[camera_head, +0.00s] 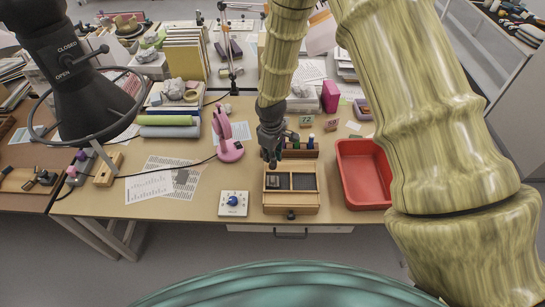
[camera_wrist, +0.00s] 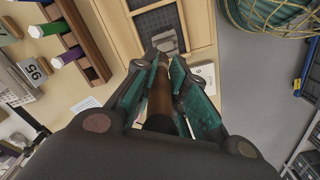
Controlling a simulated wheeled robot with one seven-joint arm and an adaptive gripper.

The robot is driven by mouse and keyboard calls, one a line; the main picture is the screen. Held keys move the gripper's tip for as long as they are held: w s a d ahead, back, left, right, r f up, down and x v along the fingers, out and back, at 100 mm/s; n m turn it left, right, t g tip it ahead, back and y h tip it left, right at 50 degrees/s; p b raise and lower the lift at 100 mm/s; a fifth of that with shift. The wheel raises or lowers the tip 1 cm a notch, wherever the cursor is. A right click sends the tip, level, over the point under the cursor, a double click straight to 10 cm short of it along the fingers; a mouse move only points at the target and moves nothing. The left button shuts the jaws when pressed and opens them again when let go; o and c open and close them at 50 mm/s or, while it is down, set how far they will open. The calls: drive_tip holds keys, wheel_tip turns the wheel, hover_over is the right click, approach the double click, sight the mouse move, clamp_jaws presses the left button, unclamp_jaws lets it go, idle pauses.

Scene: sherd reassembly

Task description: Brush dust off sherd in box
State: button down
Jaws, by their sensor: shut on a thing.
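A wooden box (camera_head: 291,202) with two dark-lined compartments stands at the front of the table. A small greyish sherd (camera_head: 273,181) lies in its left compartment. In the wrist view the box (camera_wrist: 118,22) is at the top, and a pale grey piece, seemingly the sherd (camera_wrist: 168,41), shows past my fingertips. My gripper (camera_head: 271,158) is above the back left of the box, pointing down. In the wrist view its teal fingers (camera_wrist: 164,75) are shut on a brown-handled brush (camera_wrist: 160,95). The bristles are not clear, and I cannot tell whether they touch the sherd.
A rack of small bottles (camera_head: 299,152) stands just behind the box. A red tray (camera_head: 364,175) is to its right. A white unit with a blue knob (camera_head: 233,204) and a pink stand (camera_head: 227,140) are to its left. Papers (camera_head: 165,180) lie farther left.

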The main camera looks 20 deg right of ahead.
drive_tip(key=shift+r, duration=0.4)
drive_tip(key=shift+r, duration=0.1)
drive_tip(key=shift+r, duration=1.4)
